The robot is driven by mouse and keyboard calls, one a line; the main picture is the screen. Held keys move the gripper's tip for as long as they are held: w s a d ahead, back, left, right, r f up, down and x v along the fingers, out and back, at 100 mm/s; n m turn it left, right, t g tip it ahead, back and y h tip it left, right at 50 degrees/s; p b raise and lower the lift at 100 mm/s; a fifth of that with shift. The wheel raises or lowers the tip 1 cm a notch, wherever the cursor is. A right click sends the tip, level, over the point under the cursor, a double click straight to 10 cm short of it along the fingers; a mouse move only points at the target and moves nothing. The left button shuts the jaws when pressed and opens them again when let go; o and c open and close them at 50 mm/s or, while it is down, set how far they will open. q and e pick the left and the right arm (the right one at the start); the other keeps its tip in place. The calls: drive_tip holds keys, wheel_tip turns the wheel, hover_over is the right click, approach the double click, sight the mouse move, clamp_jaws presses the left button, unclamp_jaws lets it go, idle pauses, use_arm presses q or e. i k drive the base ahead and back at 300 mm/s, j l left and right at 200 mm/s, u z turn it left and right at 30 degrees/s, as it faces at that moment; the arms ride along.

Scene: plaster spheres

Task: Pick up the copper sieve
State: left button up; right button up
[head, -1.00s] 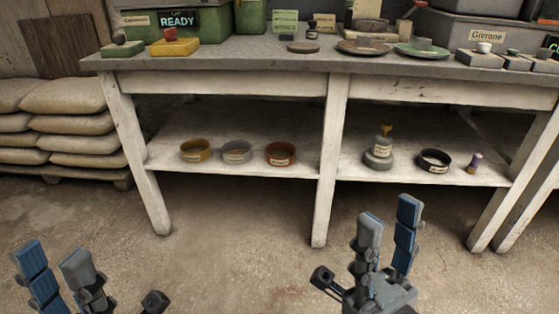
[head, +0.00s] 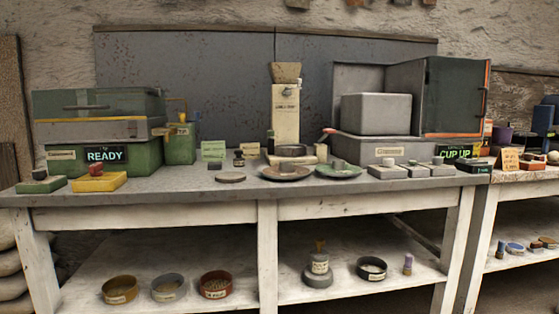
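Three round, shallow sieves with labels stand in a row on the left part of the lower shelf. The reddish-brown copper sieve (head: 215,286) is the rightmost of them, just left of the middle table leg. A grey sieve (head: 168,288) is in the middle and a brass-yellow one (head: 120,290) is at the left. The copper sieve sits upright and apart from its neighbour. Its label is too small to read surely. Neither of my grippers is in this view.
The white lower shelf (head: 75,295) lies beneath the bench top (head: 215,190). Right of the middle leg (head: 267,255) stand a labelled bottle on a grey base (head: 318,266), a black bowl (head: 371,269) and a small purple-topped piece (head: 407,264). The bench top carries boxes and plates.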

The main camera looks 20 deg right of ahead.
sight(215, 285)
drive_tip(key=i+j+z, duration=0.1)
drive_tip(key=z, duration=0.3)
drive_tip(key=j+z, duration=0.15)
drive_tip(key=z, duration=0.25)
drive_tip(key=i+j+z, duration=0.1)
drive_tip(key=z, duration=0.25)
drive_tip(key=i+j+z, duration=0.25)
drive_tip(key=j, duration=0.4)
drive_tip(key=i+j+z, duration=0.1)
drive_tip(key=i+j, duration=0.15)
drive_tip(key=i+j+z, duration=0.15)
drive_tip(key=j, duration=0.3)
drive_tip(key=i+j+z, duration=0.1)
drive_tip(key=j, duration=0.25)
drive_tip(key=i+j+u, duration=0.1)
drive_tip(key=i+j, duration=0.15)
